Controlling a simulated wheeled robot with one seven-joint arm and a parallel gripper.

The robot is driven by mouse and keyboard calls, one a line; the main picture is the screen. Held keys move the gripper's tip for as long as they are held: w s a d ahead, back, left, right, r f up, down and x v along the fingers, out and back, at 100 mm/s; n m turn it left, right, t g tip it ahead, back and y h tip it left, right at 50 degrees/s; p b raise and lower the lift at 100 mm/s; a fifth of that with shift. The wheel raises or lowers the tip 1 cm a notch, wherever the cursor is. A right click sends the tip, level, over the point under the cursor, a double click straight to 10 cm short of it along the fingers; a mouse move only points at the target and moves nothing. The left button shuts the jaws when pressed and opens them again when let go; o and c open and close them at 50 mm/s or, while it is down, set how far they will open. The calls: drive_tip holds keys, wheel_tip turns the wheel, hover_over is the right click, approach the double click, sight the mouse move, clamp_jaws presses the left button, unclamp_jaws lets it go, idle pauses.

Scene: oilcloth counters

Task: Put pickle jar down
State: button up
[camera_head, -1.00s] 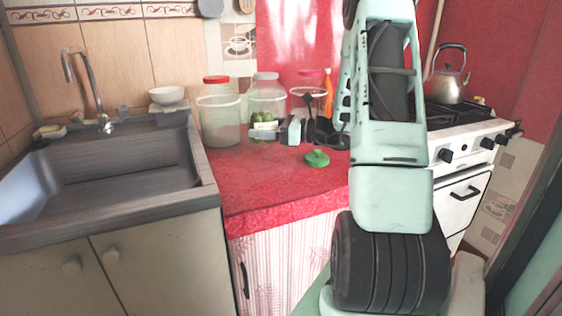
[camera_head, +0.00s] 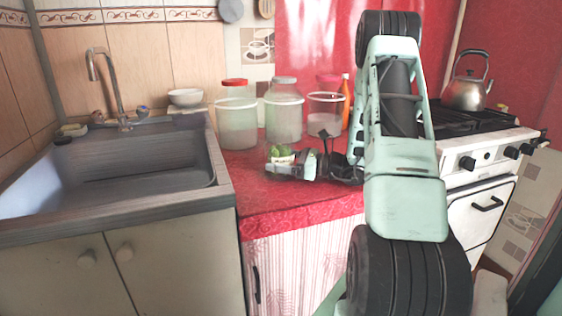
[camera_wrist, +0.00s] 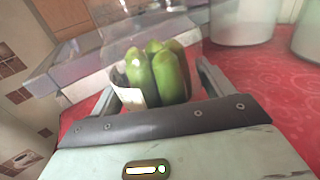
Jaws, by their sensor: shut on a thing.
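The pickle jar (camera_head: 279,155) shows in the head view as a small clear container of green pickles with a pale label, low over the front part of the red counter (camera_head: 280,200). My gripper (camera_head: 290,168) is shut on it from the right side. In the wrist view the jar (camera_wrist: 157,77) sits between the two fingers of my gripper (camera_wrist: 160,88), with several green pickles and a white label inside view. I cannot tell whether its base touches the counter.
Three clear jars, a red-lidded one (camera_head: 237,125), a grey-lidded one (camera_head: 284,120) and a pink-lidded one (camera_head: 324,115), stand behind. An orange bottle (camera_head: 346,100) is beside them. The sink (camera_head: 130,165) is left; the stove (camera_head: 480,150) with a kettle (camera_head: 466,90) is right.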

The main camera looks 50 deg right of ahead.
drive_tip(key=shift+f, duration=0.1)
drive_tip(key=o, duration=1.5)
drive_tip(key=shift+o, duration=0.2)
drive_tip(key=shift+s, duration=0.15)
drive_tip(key=p+v, duration=0.1)
drive_tip(key=v, duration=1)
drive_tip(key=shift+s+d, duration=0.2)
drive_tip(key=shift+s, duration=0.1)
